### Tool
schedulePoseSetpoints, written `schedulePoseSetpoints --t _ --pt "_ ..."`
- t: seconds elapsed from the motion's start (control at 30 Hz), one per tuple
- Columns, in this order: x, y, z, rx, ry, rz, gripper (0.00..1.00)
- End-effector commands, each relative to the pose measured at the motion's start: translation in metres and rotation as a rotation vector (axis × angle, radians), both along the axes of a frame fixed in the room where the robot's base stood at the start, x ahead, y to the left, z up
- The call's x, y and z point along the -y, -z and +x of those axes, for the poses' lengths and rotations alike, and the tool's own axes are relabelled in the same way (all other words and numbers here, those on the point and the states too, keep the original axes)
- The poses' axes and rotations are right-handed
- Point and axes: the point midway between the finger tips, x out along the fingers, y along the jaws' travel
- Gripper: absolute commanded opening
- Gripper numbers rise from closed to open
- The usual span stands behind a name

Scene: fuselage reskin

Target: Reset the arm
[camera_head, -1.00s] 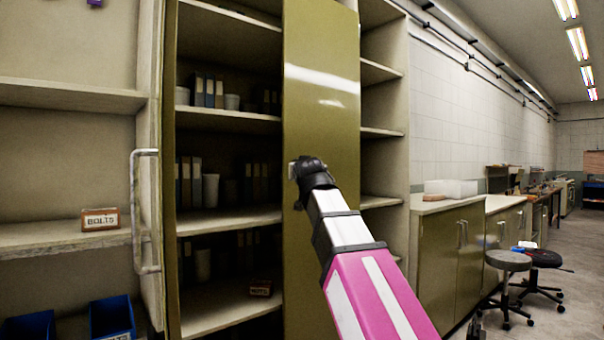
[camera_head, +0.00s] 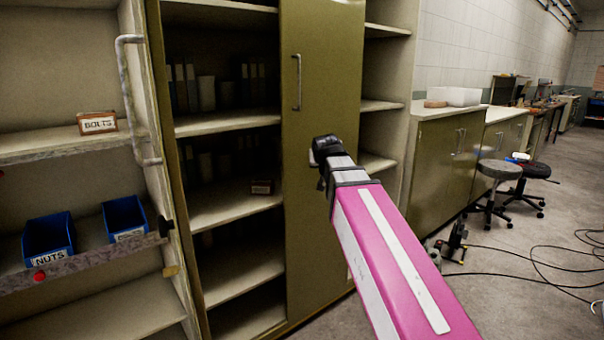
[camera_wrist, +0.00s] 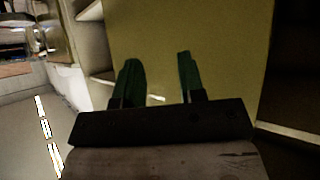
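My arm, with a pink and white link, reaches up from the lower right in the head view. My gripper (camera_head: 322,160) is at its end, in front of the olive cabinet door (camera_head: 318,100). In the wrist view, the two green fingers of my gripper (camera_wrist: 158,78) stand apart with nothing between them. The cabinet door (camera_wrist: 225,45) fills the view behind them. I cannot tell how far the fingertips are from the door.
Open shelves with a "BOLTS" label (camera_head: 98,123) and blue bins (camera_head: 48,238) are at left. A long metal handle (camera_head: 135,100) sticks out there. Counters (camera_head: 440,160), stools (camera_head: 500,170) and floor cables (camera_head: 540,265) are at right.

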Motion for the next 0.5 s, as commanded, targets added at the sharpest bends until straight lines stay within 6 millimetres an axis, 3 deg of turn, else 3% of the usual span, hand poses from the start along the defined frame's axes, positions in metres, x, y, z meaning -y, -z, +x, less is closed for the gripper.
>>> schedulePoseSetpoints --t 0.03,0.1,0.5 --pt "0.008 0.025 -0.004 -0.044 0.007 -0.006 0.36" --pt "0.017 0.056 -0.008 -0.105 0.015 -0.01 0.36" --pt "0.065 0.218 -0.06 -0.452 0.047 -0.02 0.36"
